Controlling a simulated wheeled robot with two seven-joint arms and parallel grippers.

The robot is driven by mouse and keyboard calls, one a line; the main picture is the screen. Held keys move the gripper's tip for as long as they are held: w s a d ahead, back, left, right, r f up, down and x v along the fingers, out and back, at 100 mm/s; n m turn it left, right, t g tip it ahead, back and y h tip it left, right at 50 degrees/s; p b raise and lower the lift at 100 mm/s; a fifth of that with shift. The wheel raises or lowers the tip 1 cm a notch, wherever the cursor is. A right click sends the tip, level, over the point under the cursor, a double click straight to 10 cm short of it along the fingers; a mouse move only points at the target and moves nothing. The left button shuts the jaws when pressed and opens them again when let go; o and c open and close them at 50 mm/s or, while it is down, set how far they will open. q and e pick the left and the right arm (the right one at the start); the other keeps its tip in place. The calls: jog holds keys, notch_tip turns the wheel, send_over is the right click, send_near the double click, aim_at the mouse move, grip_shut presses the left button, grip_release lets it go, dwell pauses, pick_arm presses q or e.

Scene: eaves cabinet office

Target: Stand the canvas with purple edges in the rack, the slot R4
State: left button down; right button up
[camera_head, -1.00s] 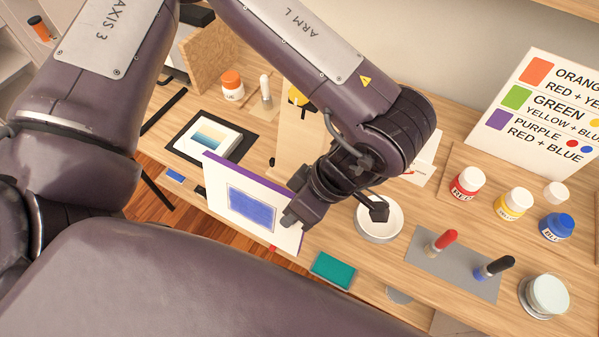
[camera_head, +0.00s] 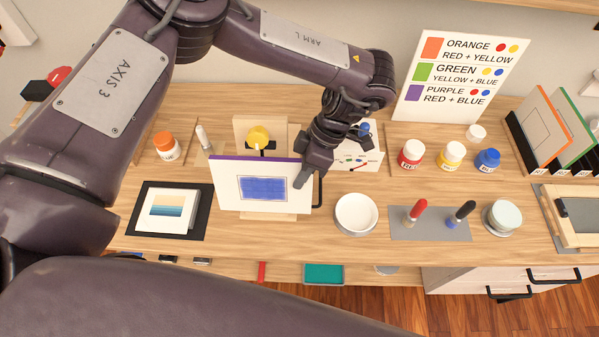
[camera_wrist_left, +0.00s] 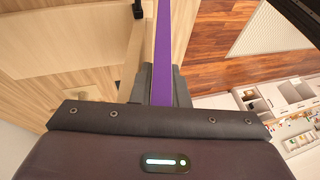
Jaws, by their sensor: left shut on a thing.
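The canvas with purple edges (camera_head: 238,198) is white with a blue-purple rectangle painted on its face. It stands upright in front of the small easel (camera_head: 245,127), and I cannot tell whether it touches it. My left gripper (camera_head: 303,182) is shut on the canvas's right side. In the left wrist view the purple edge (camera_wrist_left: 162,60) runs between the fingers (camera_wrist_left: 160,90). The rack (camera_head: 518,146) is at the far right, holding an orange-edged canvas (camera_head: 545,125) and a green-edged canvas (camera_head: 577,120). Its slot labels are not readable. My right gripper is not in view.
A colour chart (camera_head: 460,110) leans behind. A landscape picture (camera_head: 168,222) lies left.

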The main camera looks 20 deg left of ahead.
pick_arm(q)
jog(key=shift+s+d+r, duration=0.2)
jog(key=shift+s+r, duration=0.15)
jog(key=shift+s, duration=0.3)
jog(key=shift+s+d+r+p, duration=0.1)
jog(key=shift+s+r+p, duration=0.2)
jog(key=shift+s+p, duration=0.25)
jog(key=s+d+r+t+p, duration=0.1)
jog(key=s+r+t+p, duration=0.1)
jog(key=s+r+p, duration=0.3)
jog(key=shift+s+d+r+n+t+y+p, duration=0.3)
jog(key=shift+r+t+y+p, duration=0.1)
jog(key=shift+r+p, duration=0.75)
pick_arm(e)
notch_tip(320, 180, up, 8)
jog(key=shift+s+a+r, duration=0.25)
pick_arm(q)
jog(key=shift+f, duration=0.1)
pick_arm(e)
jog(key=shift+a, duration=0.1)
